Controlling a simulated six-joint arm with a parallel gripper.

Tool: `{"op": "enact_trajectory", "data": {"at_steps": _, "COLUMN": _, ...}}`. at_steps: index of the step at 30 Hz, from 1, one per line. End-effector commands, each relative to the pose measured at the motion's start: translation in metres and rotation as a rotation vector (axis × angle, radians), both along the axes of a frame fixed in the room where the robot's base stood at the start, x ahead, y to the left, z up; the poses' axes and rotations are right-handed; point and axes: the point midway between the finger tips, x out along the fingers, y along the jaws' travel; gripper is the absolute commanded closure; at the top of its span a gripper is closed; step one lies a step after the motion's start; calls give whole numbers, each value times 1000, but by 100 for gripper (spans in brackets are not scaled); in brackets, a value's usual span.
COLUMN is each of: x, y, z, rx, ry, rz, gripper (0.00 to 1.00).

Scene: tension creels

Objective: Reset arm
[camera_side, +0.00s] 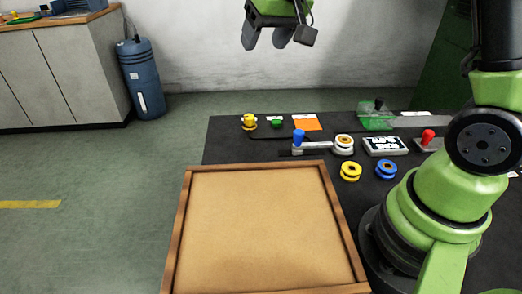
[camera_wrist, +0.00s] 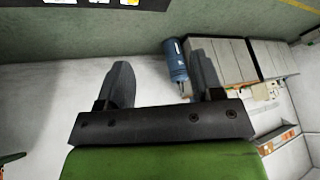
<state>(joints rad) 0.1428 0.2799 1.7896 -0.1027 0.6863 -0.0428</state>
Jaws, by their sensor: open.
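My gripper (camera_side: 266,38) shows at the top of the side view, raised high above the back of the black work table, with its two grey fingers pointing down and apart. The wrist view shows the same gripper (camera_wrist: 160,85) with its two dark fingers spread wide and nothing between them. The wrist camera looks out across the room at the wall and cabinets, so no table objects show near the fingers.
A wood-framed tray (camera_side: 265,230) lies empty at the table's front left. Yellow (camera_side: 351,171) and blue (camera_side: 386,169) spools, a blue-knobbed lever (camera_side: 298,138), an orange square (camera_side: 306,122), a red knob (camera_side: 428,136) and a labelled box (camera_side: 385,146) sit behind it. A blue barrel (camera_side: 142,78) stands by the wall.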

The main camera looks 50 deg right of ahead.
Motion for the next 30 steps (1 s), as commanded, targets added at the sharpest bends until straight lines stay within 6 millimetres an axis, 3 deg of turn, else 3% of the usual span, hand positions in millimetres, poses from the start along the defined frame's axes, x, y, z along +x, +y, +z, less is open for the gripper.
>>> {"op": "enact_trajectory", "data": {"at_steps": 1, "x": -19, "y": 9, "z": 17, "rx": 13, "ry": -22, "rz": 2, "gripper": 40}}
{"op": "enact_trajectory", "data": {"at_steps": 6, "x": -84, "y": 35, "z": 49, "rx": 72, "ry": -68, "rz": 3, "gripper": 40}}
{"op": "enact_trajectory", "data": {"at_steps": 10, "x": -135, "y": 51, "z": 57, "rx": 119, "ry": -100, "rz": 10, "gripper": 40}}
{"op": "enact_trajectory", "data": {"at_steps": 15, "x": -187, "y": 65, "z": 52, "rx": 173, "ry": -129, "rz": 21, "gripper": 40}}
{"op": "enact_trajectory", "data": {"at_steps": 21, "x": -214, "y": 72, "z": 43, "rx": 204, "ry": -143, "rz": 26, "gripper": 40}}
{"op": "enact_trajectory", "data": {"at_steps": 30, "x": -216, "y": 72, "z": 42, "rx": 208, "ry": -143, "rz": 27, "gripper": 40}}
